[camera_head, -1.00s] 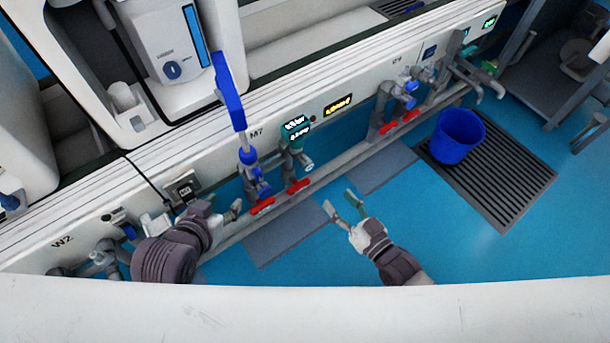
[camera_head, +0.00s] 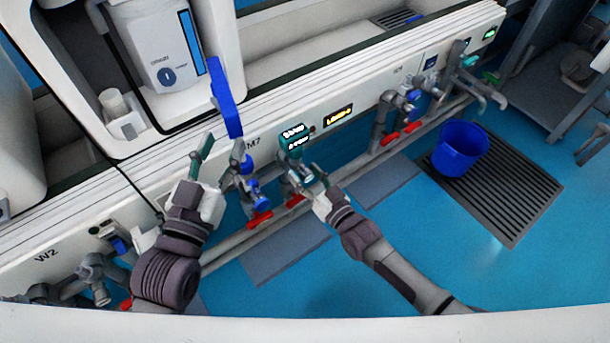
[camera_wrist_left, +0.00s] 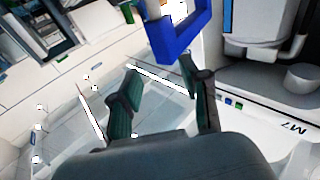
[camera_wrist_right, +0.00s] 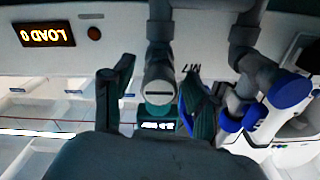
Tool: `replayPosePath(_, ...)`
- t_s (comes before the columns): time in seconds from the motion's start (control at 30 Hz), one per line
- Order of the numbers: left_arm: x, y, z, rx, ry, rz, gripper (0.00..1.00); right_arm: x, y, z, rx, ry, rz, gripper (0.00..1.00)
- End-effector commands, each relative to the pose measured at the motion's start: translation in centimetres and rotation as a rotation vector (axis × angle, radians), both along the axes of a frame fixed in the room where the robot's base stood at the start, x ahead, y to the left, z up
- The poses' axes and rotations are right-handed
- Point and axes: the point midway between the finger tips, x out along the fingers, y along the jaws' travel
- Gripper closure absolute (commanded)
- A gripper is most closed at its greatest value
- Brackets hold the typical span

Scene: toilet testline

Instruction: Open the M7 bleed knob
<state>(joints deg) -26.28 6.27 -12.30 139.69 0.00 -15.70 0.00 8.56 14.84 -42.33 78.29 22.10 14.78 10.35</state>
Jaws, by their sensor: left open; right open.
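The M7 label (camera_head: 253,143) is on the white panel, with a tall blue lever (camera_head: 226,100) and blue valve parts (camera_head: 246,165) beside it. Right of these is a teal digital gauge (camera_head: 294,138) on a grey fitting. My right gripper (camera_head: 308,178) is open just below the gauge. In the right wrist view a grey fitting with a slotted round end (camera_wrist_right: 160,92) shows between its fingers; I cannot tell if they touch it, or which part is the bleed knob. My left gripper (camera_head: 212,160) is open, left of the valves and below the lever (camera_wrist_left: 178,38).
Red handles (camera_head: 259,220) sit along the lower pipe (camera_head: 235,241). More valves (camera_head: 408,100) stand further right. A blue bucket (camera_head: 459,150) stands on a dark floor grate (camera_head: 515,195). The blue floor (camera_head: 420,250) in front is clear.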

Motion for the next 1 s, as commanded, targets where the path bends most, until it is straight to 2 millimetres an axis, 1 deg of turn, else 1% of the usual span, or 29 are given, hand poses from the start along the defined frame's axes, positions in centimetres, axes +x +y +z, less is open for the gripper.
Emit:
replayPosePath(0.13, -0.05, -0.07, 0.55, -0.009, -0.032, -0.002, 0.54, 0.4, 0.25, -0.04, -0.001, 0.0, 0.0, 0.42)
replayPosePath(0.37, -0.05, -0.08, 0.61, -0.009, -0.034, -0.002, 0.54, 0.4, 0.26, -0.02, -0.001, 0.001, -0.001, 0.42)
replayPosePath(0.4, -0.04, -0.07, 0.61, -0.009, -0.034, -0.002, 0.54, 0.39, 0.25, -0.02, -0.001, 0.001, -0.001, 0.49)
replayPosePath(0.67, -0.04, -0.06, 0.6, -0.009, -0.034, -0.001, 0.54, 0.38, 0.24, -0.01, -0.001, 0.001, -0.001, 0.92)
replayPosePath(0.7, -0.04, -0.06, 0.6, -0.009, -0.034, -0.001, 0.54, 0.38, 0.24, -0.01, -0.001, 0.001, -0.001, 0.99)
replayPosePath(0.73, -0.04, -0.06, 0.6, -0.009, -0.034, -0.001, 0.54, 0.37, 0.24, -0.02, -0.001, 0.001, -0.001, 1.0)
replayPosePath(1.0, 0.03, -0.06, 0.32, -0.003, -0.01, -0.001, 0.54, 0.38, 0.22, 0.05, -0.024, -0.016, -0.001, 1.0)
